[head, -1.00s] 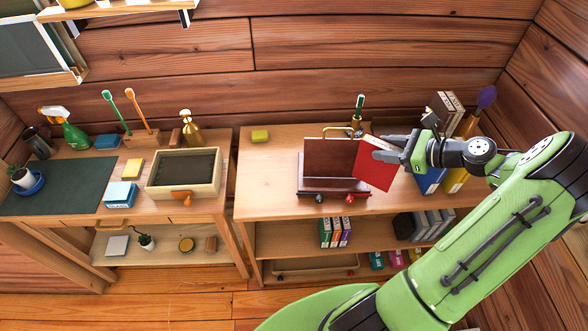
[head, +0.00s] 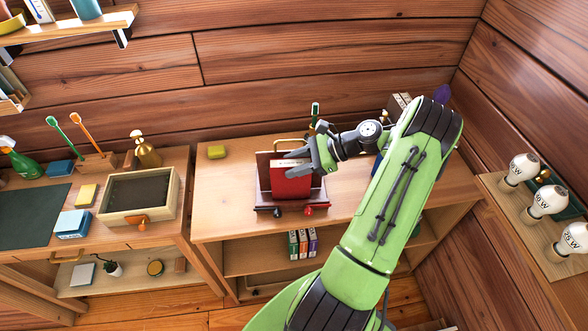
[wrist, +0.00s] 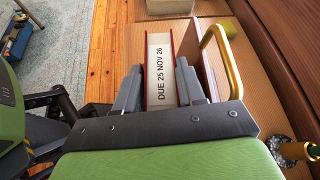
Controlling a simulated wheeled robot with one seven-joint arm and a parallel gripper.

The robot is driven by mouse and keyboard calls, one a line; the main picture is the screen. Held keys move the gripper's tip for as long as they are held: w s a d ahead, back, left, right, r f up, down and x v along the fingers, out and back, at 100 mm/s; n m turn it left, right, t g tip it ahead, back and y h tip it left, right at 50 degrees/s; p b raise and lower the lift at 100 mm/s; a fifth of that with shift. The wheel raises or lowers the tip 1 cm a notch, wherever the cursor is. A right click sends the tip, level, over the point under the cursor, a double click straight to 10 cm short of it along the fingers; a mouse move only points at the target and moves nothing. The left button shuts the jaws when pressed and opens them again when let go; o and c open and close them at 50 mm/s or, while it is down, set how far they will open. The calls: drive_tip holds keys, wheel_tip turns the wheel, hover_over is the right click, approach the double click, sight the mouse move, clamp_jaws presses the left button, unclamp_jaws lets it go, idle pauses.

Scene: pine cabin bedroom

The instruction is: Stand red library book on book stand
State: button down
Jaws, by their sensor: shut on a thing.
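The red library book (head: 291,184) is upright in front of the back panel of the dark brown book stand (head: 263,172). Its lower edge is at or just above the stand's ledge; I cannot tell whether it touches. My gripper (head: 316,158) is shut on the book from its upper right side. In the wrist view, the fingers (wrist: 160,88) clasp the book (wrist: 159,62), whose pale edge reads "DUE 25 NOV 26". The stand's panel (wrist: 203,72) and brass handle (wrist: 221,45) are just right of it there.
A red knob (head: 309,210) and a dark knob sit at the stand's front. Small coloured books (head: 302,243) stand on the shelf below. Bulbs line a right-hand shelf (head: 520,222).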

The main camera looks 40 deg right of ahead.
drive_tip(key=shift+f, duration=0.3)
drive_tip(key=c, duration=0.9)
unclamp_jaws()
